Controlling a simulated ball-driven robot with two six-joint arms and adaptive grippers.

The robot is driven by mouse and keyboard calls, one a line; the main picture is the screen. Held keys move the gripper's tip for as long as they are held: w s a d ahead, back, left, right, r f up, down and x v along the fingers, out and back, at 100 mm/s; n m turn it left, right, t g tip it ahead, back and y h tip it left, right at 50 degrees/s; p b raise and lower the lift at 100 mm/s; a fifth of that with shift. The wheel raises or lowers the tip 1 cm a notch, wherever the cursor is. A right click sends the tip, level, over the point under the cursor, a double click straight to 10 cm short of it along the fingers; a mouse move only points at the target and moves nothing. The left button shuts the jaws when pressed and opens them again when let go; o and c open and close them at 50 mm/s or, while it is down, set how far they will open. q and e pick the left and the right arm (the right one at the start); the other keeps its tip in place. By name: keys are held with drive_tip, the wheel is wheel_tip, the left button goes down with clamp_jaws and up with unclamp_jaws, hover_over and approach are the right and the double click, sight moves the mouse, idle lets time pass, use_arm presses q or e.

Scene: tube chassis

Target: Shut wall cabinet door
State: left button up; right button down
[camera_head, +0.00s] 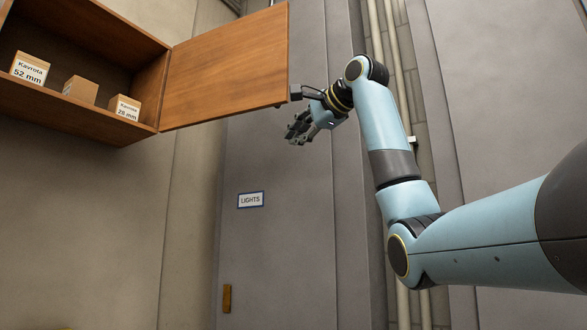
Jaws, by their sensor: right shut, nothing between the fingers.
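The wooden wall cabinet (75,107) is at the upper left, with its inside showing. Its door (225,68) stands wide open, swung out to the right from the cabinet's right edge. My right gripper (293,134) is shut and empty. It is just below and to the right of the door's lower right corner in the picture. The dark wrist part overlaps or sits close to that corner; I cannot tell if it touches. My left gripper is not in view.
Inside the cabinet stand a box marked 52 mm (29,68), a plain box (80,89) and a box marked 28 mm (124,108). Behind is a grey wall panel with a LIGHTS sign (250,200). Pipes (397,60) run up behind my right arm. Space below the cabinet is clear.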

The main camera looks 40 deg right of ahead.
drive_tip(key=s+d+r+t+h, duration=0.1)
drive_tip(key=s+d+r+t, duration=0.15)
drive_tip(key=s+r, duration=0.7)
drive_tip(key=w+a+r+p, duration=0.1)
drive_tip(key=w+a+p, duration=0.2)
drive_tip(key=w+p, duration=0.3)
drive_tip(key=w, duration=0.4)
drive_tip(key=shift+w+r+m, duration=0.2)
drive_tip(key=shift+r+m, duration=0.2)
drive_tip(key=shift+d, duration=0.1)
